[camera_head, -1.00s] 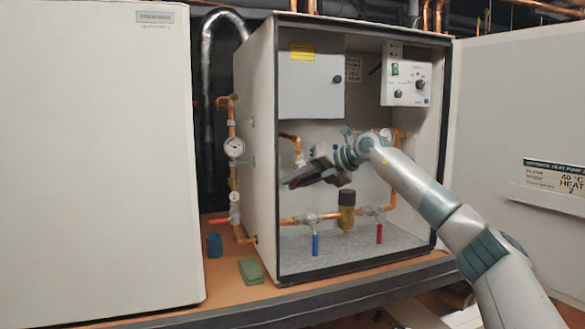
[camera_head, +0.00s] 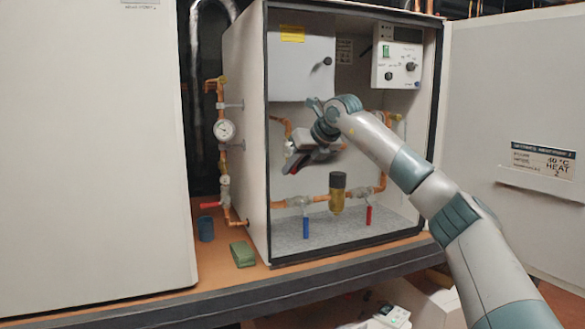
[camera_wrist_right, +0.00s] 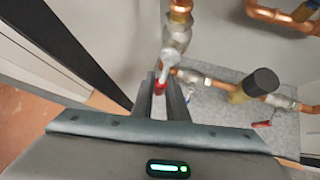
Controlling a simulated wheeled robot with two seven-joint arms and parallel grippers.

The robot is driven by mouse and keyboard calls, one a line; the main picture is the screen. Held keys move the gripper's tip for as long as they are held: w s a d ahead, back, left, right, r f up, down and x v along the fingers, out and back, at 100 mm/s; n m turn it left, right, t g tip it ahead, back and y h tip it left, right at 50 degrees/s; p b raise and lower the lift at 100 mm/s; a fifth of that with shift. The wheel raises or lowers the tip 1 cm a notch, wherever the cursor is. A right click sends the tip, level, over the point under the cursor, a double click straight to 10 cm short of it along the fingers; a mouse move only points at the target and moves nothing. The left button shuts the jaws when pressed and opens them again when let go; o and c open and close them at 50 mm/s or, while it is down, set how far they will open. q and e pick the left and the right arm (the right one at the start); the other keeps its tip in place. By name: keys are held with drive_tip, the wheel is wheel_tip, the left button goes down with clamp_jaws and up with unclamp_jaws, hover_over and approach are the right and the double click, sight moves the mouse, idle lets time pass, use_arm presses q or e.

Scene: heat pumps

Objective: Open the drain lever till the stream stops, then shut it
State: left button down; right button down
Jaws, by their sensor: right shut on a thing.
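A lever with a red tip (camera_wrist_right: 160,86) hangs from a metal valve (camera_wrist_right: 175,38) on a copper pipe, seen in the right wrist view. My right gripper (camera_wrist_right: 161,88) has its two dark fingers on either side of the red tip and is shut on it. In the head view my right gripper (camera_head: 290,166) is inside the open cabinet, at its left part below the grey box. The hand hides most of the lever there. No running stream can be made out. My left gripper is not in view.
Below the hand, a pipe run carries a blue lever (camera_head: 306,228), a brass filter (camera_head: 337,190) and a red lever (camera_head: 368,215). Outside the cabinet's left wall are a gauge (camera_head: 224,130), a blue cup (camera_head: 205,229) and a green sponge (camera_head: 242,253). The open door (camera_head: 510,100) stands right.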

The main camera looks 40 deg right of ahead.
drive_tip(key=shift+f, duration=0.15)
drive_tip(key=c, duration=1.7)
unclamp_jaws()
drive_tip(key=shift+c, duration=0.2)
drive_tip(key=shift+s+r+b, duration=0.4)
drive_tip(key=b+v, duration=0.6)
drive_tip(key=v, duration=1)
drive_tip(key=shift+r, duration=0.2)
drive_tip(key=shift+d, duration=0.15)
